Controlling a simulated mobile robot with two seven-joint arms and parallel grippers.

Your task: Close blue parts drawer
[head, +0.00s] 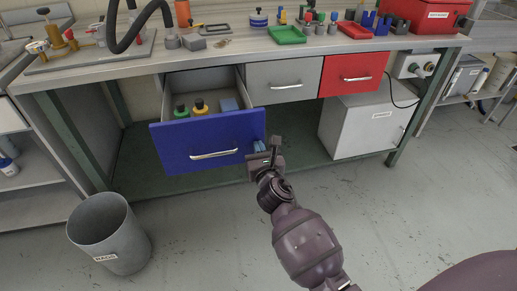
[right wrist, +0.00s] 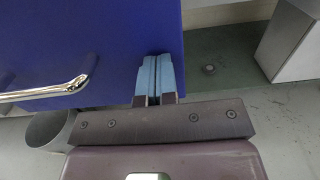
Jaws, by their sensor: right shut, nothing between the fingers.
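The blue parts drawer (head: 205,142) is pulled well out from under the workbench in the head view. Its metal handle (head: 214,154) is on the front, and small green, yellow and blue parts lie inside. My right gripper (head: 262,148) is shut and empty at the right edge of the drawer front. In the right wrist view, its light blue fingertips (right wrist: 158,76) overlap the lower right corner of the blue front (right wrist: 120,40), to the right of the handle (right wrist: 50,92). I cannot tell whether they touch it. My left gripper is not in view.
A closed grey drawer (head: 284,80) and a closed red drawer (head: 352,76) sit to the right. A grey waste bin (head: 108,235) stands on the floor at left. A white cabinet (head: 362,125) stands under the bench. Open floor lies in front.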

